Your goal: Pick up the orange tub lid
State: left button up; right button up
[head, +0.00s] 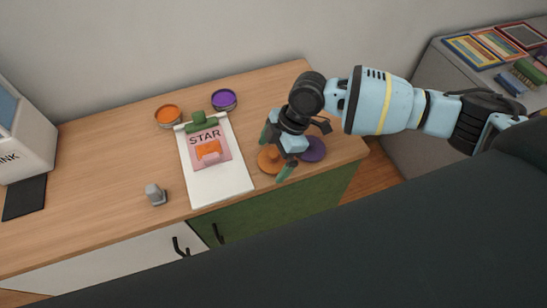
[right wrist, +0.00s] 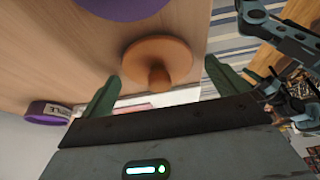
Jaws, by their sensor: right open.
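The orange tub lid (head: 268,160) is a flat round disc lying on the wooden counter near its front edge. In the right wrist view the orange lid (right wrist: 150,54) shows a round knob facing my gripper. My right gripper (head: 276,152) is open, its green fingers spread above the lid and partly covering it. In the right wrist view the fingers of my right gripper (right wrist: 161,78) stand on either side of the knob, apart from it and empty. My left gripper is not in view.
A purple lid (head: 314,150) lies close to the right of the orange lid. An orange tub (head: 168,117) and a purple tub (head: 224,100) stand at the back. A clipboard (head: 225,181) with a STAR sheet lies to the left. A grey object (head: 155,194) stands further left.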

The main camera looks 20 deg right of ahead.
aim_at(273, 153)
jog(key=c, duration=1.1)
jog(key=shift+o, duration=0.2)
jog(key=shift+r, duration=0.1)
jog(key=shift+r, duration=0.55)
notch_tip(273, 153, up, 2)
jog(key=shift+r, duration=0.15)
jog(key=s+r, duration=0.1)
jog(key=s, duration=1.5)
jog(key=shift+d+r+p, duration=0.2)
jog(key=shift+p, duration=0.2)
